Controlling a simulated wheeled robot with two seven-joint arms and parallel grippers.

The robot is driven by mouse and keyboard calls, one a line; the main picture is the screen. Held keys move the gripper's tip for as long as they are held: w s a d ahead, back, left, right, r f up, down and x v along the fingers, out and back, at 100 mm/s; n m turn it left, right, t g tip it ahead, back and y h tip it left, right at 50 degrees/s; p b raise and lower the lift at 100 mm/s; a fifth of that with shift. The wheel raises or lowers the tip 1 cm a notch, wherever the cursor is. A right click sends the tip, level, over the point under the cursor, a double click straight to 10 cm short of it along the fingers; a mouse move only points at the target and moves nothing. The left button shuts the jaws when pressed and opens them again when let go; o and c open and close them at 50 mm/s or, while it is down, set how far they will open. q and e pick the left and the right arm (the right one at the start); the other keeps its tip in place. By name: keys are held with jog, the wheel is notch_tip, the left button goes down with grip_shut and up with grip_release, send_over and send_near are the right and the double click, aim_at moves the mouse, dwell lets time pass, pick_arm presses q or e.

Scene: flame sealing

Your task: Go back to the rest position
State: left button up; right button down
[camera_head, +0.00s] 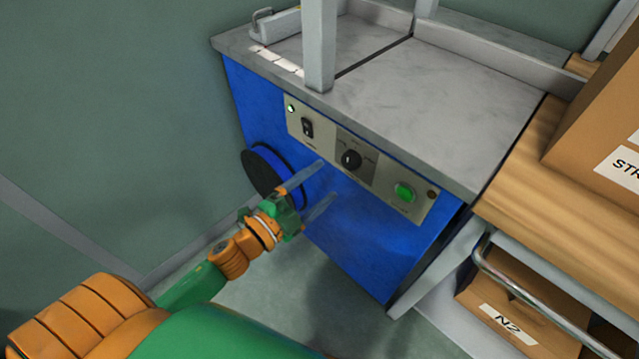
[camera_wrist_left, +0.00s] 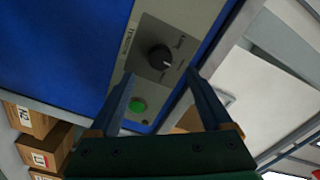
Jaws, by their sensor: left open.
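My left gripper (camera_head: 312,190) is open and empty in front of the blue machine (camera_head: 350,235). Its fingers point toward the control panel (camera_head: 322,148) but appear apart from it. My right gripper is not in view.
The machine has a grey top (camera_head: 450,110) with a grey upright post (camera_head: 319,50). A wooden shelf (camera_head: 520,190) on the right carries a cardboard box (camera_head: 600,125). A box marked N2 (camera_head: 500,320) sits below, behind a metal rail (camera_head: 530,300). Floor in front is clear.

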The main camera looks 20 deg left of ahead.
pick_arm(q)
jog(key=s+a+f+n+g+y, duration=0.2)
jog(key=s+f+n, duration=0.1)
jog(key=f, duration=0.6)
jog(key=s+a+f+n+g+y, duration=0.2)
jog(key=f+n+g, duration=0.1)
jog(key=f, duration=0.5)
jog(key=s+a+f+n+g+y, duration=0.2)
jog(key=s+f, duration=0.1)
jog(key=f, duration=0.6)
jog(key=s+f+n+g, duration=0.3)
jog(key=s+f+g, duration=0.1)
jog(key=s+f, duration=0.55)
jog(key=s+d+f+n+g, duration=0.1)
jog(key=s+d+f+g, duration=0.15)
jog(key=s, duration=0.55)
jog(key=s+d+f+n+g, duration=0.1)
jog(key=s+f+n+g, duration=0.15)
jog(key=s, duration=0.45)
notch_tip(320, 180, up, 16)
jog(key=p, duration=1.5)
jog(key=shift+m, duration=0.45)
